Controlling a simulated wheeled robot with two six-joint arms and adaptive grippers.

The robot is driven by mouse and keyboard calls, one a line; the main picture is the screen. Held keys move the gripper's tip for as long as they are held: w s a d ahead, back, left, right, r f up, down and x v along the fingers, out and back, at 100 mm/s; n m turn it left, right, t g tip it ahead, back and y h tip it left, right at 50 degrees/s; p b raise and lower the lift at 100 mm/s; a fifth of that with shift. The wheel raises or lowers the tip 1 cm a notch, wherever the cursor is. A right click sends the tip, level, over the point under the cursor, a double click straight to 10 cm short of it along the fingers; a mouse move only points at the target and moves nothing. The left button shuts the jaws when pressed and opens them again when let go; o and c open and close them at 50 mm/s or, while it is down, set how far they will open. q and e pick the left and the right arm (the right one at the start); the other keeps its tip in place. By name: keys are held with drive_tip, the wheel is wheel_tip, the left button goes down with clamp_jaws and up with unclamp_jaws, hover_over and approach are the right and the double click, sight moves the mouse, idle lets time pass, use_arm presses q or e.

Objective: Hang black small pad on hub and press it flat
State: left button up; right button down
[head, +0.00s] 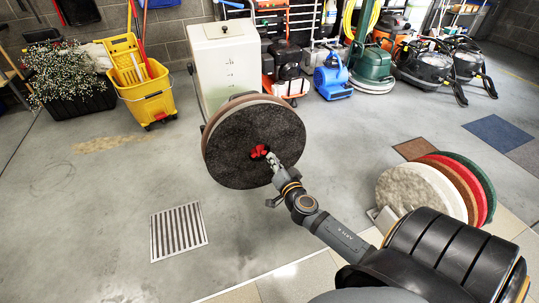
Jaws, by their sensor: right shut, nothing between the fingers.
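A round black pad (237,152) hangs upright on the front of the machine's pad holder, with a brown disc edge (208,128) showing behind it. A red hub (259,152) shows through the hole at its middle. My right gripper (270,160) is shut and empty, with its fingertips at the hub, in front of the black pad. Whether the fingers touch the pad or the hub cannot be told. My left gripper is not in view.
A pale machine body (226,62) stands behind the pad. Several coloured pads, with a cream one (413,192) in front, stand in a rack at right. A yellow mop bucket (143,85) is at left. A floor grate (178,232) lies in open floor.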

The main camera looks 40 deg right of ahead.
use_arm(q)
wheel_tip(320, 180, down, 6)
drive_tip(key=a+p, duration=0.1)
drive_tip(key=p, duration=0.1)
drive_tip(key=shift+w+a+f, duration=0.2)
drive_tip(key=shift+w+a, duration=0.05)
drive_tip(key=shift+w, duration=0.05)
use_arm(e)
drive_tip(key=x, duration=0.7)
drive_tip(key=shift+w, duration=0.4)
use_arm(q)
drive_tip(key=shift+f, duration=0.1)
use_arm(e)
drive_tip(key=shift+w+d, duration=0.1)
drive_tip(key=shift+w, duration=0.1)
drive_tip(key=shift+b+x, duration=0.85)
drive_tip(key=shift+x, duration=1.35)
use_arm(q)
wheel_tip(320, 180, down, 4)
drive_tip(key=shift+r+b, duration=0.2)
drive_tip(key=shift+b, duration=0.85)
use_arm(e)
approach(259, 137)
drive_tip(key=shift+s, duration=0.8)
drive_tip(key=shift+f, duration=0.1)
